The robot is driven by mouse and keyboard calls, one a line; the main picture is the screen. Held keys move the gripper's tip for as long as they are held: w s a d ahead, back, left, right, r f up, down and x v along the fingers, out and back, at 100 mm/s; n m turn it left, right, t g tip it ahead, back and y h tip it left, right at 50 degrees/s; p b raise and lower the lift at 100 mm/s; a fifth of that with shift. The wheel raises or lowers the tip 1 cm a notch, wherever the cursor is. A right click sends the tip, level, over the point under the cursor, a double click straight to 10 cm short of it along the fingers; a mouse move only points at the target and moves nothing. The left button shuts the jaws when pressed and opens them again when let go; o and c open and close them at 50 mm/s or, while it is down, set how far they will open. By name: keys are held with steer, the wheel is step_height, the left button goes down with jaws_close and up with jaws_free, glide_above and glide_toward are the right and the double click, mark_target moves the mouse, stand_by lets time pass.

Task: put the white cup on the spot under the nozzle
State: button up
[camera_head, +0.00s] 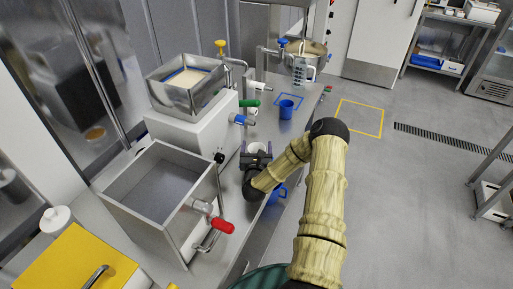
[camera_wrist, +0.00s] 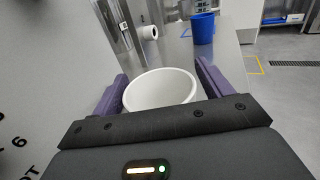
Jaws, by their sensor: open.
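The white cup (camera_wrist: 160,90) stands between the two purple fingers of my gripper (camera_wrist: 160,92) in the wrist view, its open rim facing up. My gripper is open, with one finger on each side of the cup; I cannot tell whether they touch it. In the head view my gripper (camera_head: 257,152) is low over the counter, in front of the white machine, and mostly covers the cup. A white nozzle (camera_wrist: 149,32) sticks out ahead in the wrist view. A blue outlined spot (camera_head: 290,98) lies on the counter farther back.
A blue cup (camera_head: 287,109) stands by the blue outline, and also shows in the wrist view (camera_wrist: 203,28). Another blue cup (camera_head: 277,194) is beside my arm. Machines with a green handle (camera_head: 249,103) and a red handle (camera_head: 221,225) line the counter's left.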

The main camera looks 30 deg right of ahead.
steer(key=shift+r, duration=0.1)
steer(key=shift+r, duration=0.15)
steer(key=v, duration=0.3)
steer(key=b+v, duration=0.1)
steer(key=v, duration=0.2)
steer(key=b+v, duration=0.1)
steer(key=v, duration=0.2)
steer(key=shift+s+a+f, duration=0.1)
steer(key=shift+s+f, duration=0.15)
steer(key=shift+f, duration=0.05)
steer(key=b, duration=0.1)
steer(key=s+b, duration=0.1)
steer(key=shift+a+f+b, duration=0.25)
steer(key=shift+a+b, duration=0.05)
steer(key=shift+b, duration=0.05)
steer(key=shift+s+a+r+b, duration=0.15)
steer(key=shift+s+a+b, duration=0.2)
steer(key=shift+b, duration=0.35)
steer(key=shift+s+r, duration=0.25)
steer(key=shift+r, duration=0.1)
